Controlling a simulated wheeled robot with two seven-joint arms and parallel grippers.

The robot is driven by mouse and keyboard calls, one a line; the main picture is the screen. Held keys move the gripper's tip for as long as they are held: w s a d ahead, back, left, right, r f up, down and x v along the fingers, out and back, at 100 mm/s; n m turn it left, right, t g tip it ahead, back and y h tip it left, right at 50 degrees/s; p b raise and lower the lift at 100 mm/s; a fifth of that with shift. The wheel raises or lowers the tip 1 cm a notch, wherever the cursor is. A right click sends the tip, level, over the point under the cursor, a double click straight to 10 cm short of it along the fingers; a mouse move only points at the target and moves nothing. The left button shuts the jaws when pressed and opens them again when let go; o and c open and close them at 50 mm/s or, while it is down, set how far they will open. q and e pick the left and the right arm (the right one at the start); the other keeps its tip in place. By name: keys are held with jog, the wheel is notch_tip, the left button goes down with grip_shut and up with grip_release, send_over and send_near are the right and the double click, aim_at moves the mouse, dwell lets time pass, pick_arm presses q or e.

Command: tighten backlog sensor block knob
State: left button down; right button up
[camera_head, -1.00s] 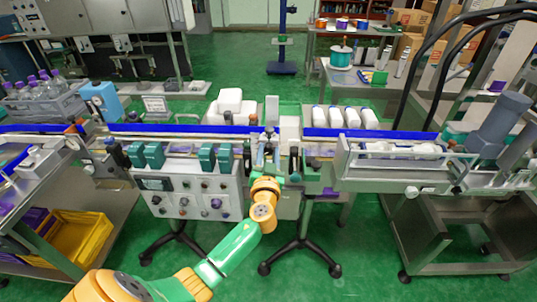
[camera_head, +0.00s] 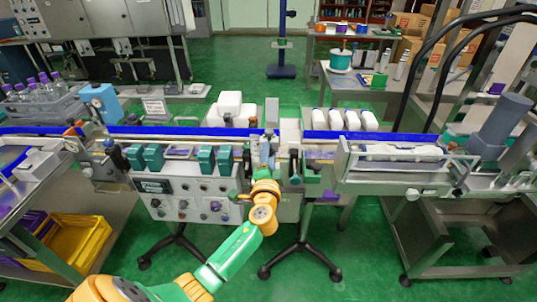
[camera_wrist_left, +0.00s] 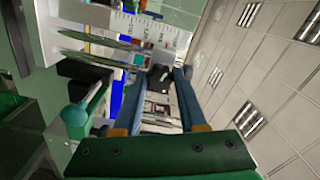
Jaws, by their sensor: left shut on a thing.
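My left gripper (camera_head: 268,152) reaches up from below to the middle of the conveyor line, in front of the blue belt. In the left wrist view its two blue-grey fingers (camera_wrist_left: 157,76) are closed around a small dark knob (camera_wrist_left: 158,72). The knob is mostly hidden by the gripper in the head view. The sensor block around it is too small and covered to make out clearly. A white ruler-like scale (camera_wrist_left: 150,30) shows beyond the fingers. My right gripper is not in view.
A control panel (camera_head: 190,206) with buttons stands left of my arm. Green-sided guide blocks (camera_head: 207,160) line the conveyor (camera_head: 180,130). A metal guard frame (camera_head: 395,170) lies to the right. White bottles (camera_head: 352,119) stand behind the belt. Open green floor (camera_head: 330,225) lies in front.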

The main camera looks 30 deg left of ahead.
pick_arm(q)
jog(key=shift+m+p, duration=1.7)
jog(key=shift+m, duration=5.3)
jog(key=shift+f+m, duration=0.1)
jog(key=shift+m, duration=0.2)
jog(key=shift+c, duration=2.3)
grip_release()
jog(key=shift+s+d, duration=0.1)
jog(key=shift+s, duration=0.05)
